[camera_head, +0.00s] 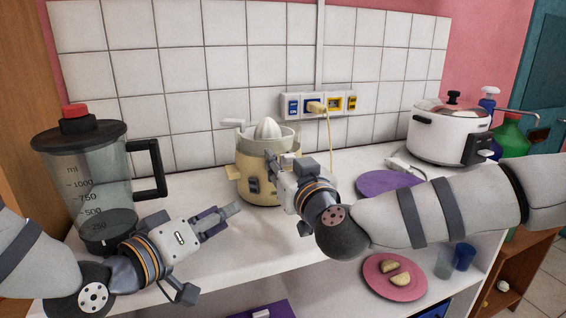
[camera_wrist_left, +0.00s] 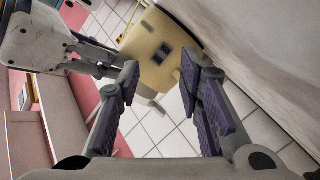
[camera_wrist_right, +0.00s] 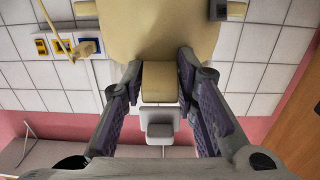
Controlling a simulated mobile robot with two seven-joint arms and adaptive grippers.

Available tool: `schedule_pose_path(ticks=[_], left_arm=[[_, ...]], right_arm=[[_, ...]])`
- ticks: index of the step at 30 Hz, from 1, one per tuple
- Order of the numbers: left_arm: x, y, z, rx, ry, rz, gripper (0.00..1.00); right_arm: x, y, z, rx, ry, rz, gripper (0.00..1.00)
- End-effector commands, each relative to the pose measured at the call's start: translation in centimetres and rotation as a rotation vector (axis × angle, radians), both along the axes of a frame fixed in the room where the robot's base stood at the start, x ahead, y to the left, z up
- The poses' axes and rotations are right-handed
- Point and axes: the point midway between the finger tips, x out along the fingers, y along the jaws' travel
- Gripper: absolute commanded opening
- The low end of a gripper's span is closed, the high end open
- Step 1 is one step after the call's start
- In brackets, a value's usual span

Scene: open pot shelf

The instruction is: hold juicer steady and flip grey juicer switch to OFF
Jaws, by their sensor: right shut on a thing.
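The cream-yellow juicer (camera_head: 250,160) with a white reamer stands upright on the counter against the tiled wall. Its small dark grey switch (camera_head: 253,186) is on the front of the body and also shows in the left wrist view (camera_wrist_left: 162,53); I cannot tell its setting. My right gripper (camera_head: 274,170) is at the juicer's right side. In the right wrist view it is shut on a cream side tab (camera_wrist_right: 160,82) of the juicer. My left gripper (camera_head: 228,215) is open and empty in front of and below the switch, apart from the juicer.
A blender jug (camera_head: 95,180) with a red knob stands left of the juicer. A power strip (camera_head: 320,105) with a plugged cord is on the wall. A purple plate (camera_head: 385,183) and white cooker (camera_head: 450,135) are to the right. A pink plate (camera_head: 380,290) is lower right.

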Motion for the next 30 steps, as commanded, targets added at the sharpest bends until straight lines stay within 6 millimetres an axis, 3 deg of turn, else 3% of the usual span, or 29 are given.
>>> schedule_pose_path(ticks=[2, 6, 8, 18, 21, 25, 30], left_arm=[[0.0, 0.0, 0.0, 0.0, 0.0, 0.0, 0.31], [-0.3, 0.0, -0.1, -0.114, 0.069, 0.029, 0.0], [-0.6, 0.1, -0.1, -0.274, 0.164, 0.069, 0.0], [-3.7, 1.6, 0.6, -1.644, 0.901, 0.386, 0.0], [-4.3, 2.0, 0.8, -1.91, 1.028, 0.441, 0.0], [-4.7, 2.3, 1.0, -2.091, 1.109, 0.474, 0.0], [-4.7, 2.3, 1.0, -2.131, 1.127, 0.48, 0.0]], right_arm=[[0.0, 0.0, -0.1, 0.0, 0.001, -0.001, 0.0], [0.0, 0.0, -0.1, -0.001, 0.001, -0.001, 0.0], [0.0, 0.0, -0.1, -0.002, 0.002, -0.001, 0.0], [0.0, 0.0, -0.1, -0.002, 0.002, -0.001, 0.0], [0.0, 0.0, -0.1, -0.002, 0.003, -0.001, 0.0], [0.0, 0.0, -0.1, -0.002, 0.003, -0.001, 0.0], [0.0, 0.0, -0.2, -0.002, 0.003, 0.0, 0.0]])
